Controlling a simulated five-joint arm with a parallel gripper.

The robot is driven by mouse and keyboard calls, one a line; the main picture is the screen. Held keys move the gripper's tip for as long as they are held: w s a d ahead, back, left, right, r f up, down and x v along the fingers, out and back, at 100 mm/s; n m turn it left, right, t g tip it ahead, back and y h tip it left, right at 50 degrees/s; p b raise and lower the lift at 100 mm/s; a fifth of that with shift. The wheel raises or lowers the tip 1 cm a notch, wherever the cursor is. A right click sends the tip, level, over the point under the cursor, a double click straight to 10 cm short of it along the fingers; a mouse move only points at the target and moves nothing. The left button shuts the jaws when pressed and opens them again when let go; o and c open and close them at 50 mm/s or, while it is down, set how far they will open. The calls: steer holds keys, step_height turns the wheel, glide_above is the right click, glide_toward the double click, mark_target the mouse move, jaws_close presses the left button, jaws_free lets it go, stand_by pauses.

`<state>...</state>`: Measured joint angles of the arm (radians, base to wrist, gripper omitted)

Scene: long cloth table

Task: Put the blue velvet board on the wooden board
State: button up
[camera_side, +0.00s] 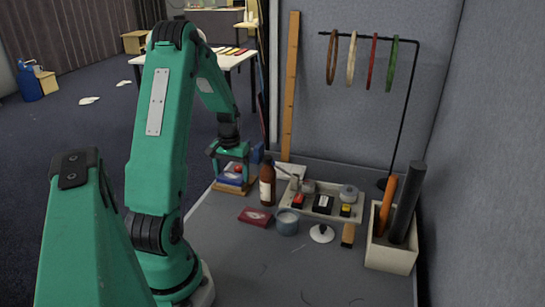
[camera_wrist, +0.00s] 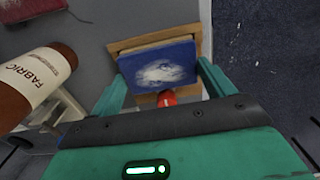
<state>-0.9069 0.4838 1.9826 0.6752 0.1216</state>
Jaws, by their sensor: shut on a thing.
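The blue velvet board (camera_wrist: 172,51) is square with a pale worn patch. It lies between the two fingers of my gripper (camera_wrist: 163,72), which is shut on its sides. The wooden board (camera_wrist: 118,46) shows as a brown border around and beneath it. In the side view my gripper (camera_side: 232,170) is low over the far left of the table, with the blue board (camera_side: 231,179) right above the wooden board (camera_side: 237,189). I cannot tell whether the two touch. A small red thing (camera_wrist: 166,98) shows between the fingers, at the blue board's near edge.
A brown bottle (camera_side: 267,184) labelled FABRIC stands close to the right of my gripper. A red booklet-like item (camera_side: 255,217), a grey-blue cup (camera_side: 287,222) and a divided tray (camera_side: 312,204) are nearby. A rack with hanging rings (camera_side: 391,66) stands behind. The table's near part is mostly clear.

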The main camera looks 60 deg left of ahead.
steer(key=shift+f, duration=0.2)
steer(key=o, duration=0.9)
steer(key=shift+r, duration=0.1)
steer(key=shift+r, duration=3.8)
steer(key=shift+w+d+r, duration=0.15)
steer(key=shift+r, duration=0.05)
steer(key=w+d+r+m+t+y, duration=0.2)
steer(key=w+d+r, duration=0.3)
steer(key=d+r, duration=0.25)
steer(key=s+d+r+m+t, duration=0.1)
steer(key=s+d+r+m, duration=0.1)
steer(key=d, duration=0.6)
steer(key=s+d+r+m+t+h, duration=0.1)
steer(key=s+d+r+m, duration=0.1)
steer(key=d, duration=0.6)
steer(key=s+d+r+m+t+h, duration=0.1)
steer(key=s+d+r+m, duration=0.1)
steer(key=d, duration=0.7)
steer(key=shift+s+d+r+m+t, duration=0.15)
steer(key=shift+s+r+m, duration=0.1)
steer(key=shift+s, duration=0.45)
steer(key=shift+s+a+r+m+t, duration=0.15)
steer(key=shift+s+m, duration=0.1)
steer(key=shift+s, duration=0.4)
